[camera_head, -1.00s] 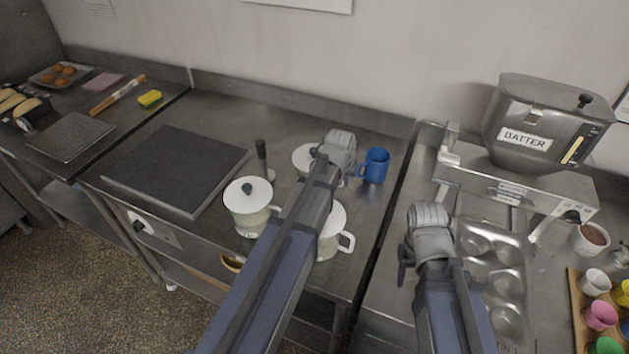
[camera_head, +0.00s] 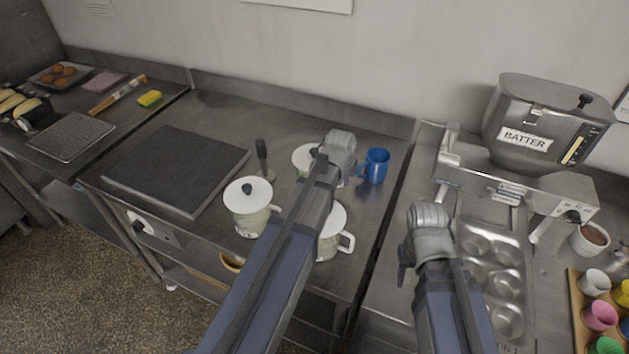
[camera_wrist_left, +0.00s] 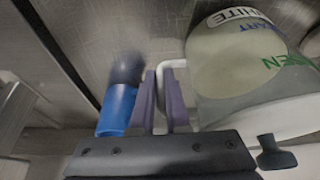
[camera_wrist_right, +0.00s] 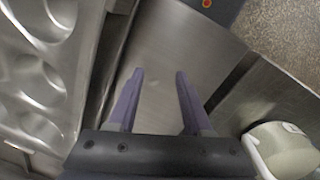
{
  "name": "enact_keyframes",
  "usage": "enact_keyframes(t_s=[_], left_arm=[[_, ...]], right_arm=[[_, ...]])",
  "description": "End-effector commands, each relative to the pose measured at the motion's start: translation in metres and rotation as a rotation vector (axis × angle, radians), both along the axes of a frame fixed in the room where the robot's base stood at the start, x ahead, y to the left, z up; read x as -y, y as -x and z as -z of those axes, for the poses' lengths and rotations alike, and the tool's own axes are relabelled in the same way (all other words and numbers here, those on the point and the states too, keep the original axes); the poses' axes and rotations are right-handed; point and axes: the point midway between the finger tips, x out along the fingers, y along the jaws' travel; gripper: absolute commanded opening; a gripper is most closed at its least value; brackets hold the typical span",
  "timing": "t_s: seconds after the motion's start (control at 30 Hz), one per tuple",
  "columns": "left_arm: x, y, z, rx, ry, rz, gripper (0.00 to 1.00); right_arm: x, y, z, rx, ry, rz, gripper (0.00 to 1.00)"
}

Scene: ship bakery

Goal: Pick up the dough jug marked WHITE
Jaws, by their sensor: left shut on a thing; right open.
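The jug marked WHITE (camera_wrist_left: 240,75) fills the right of the left wrist view. Its pale body also carries a green word GREEN and a partly readable blue word; its dark lid knob shows at lower right. My left gripper (camera_wrist_left: 165,90) is shut on its white handle. In the head view this looks like the back jug (camera_head: 305,156), partly hidden behind my left gripper (camera_head: 338,146). Two similar white-lidded jugs stand nearer, one at front left (camera_head: 248,207) and one partly behind my left arm (camera_head: 331,232). My right gripper (camera_wrist_right: 155,85) is open and empty above the steel worktop.
A blue mug (camera_head: 375,165) stands close to the right of my left gripper. A dark griddle plate (camera_head: 178,170) lies left of the jugs. A muffin tin (camera_head: 492,260) lies right of my right gripper, below the batter hopper (camera_head: 545,120). A dark-handled tool stands behind the jugs.

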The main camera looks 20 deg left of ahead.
Motion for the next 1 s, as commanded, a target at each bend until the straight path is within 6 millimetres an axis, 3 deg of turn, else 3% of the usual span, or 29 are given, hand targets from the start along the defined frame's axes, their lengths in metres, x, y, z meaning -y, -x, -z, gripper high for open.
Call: enact_keyframes(t_s=[0.57,0.77,1.0], left_arm=[[0.0,0.0,-0.006,0.001,-0.001,0.001,0.0],[0.0,0.0,-0.023,0.001,-0.001,0.001,0.0],[0.0,0.0,-0.057,0.001,-0.001,0.001,0.0]], right_arm=[[0.0,0.0,-0.006,0.0,0.0,0.0,0.5],[0.0,0.0,-0.023,0.0,0.0,0.0,0.5],[0.0,0.0,-0.057,0.0,0.0,-0.001,0.5]])
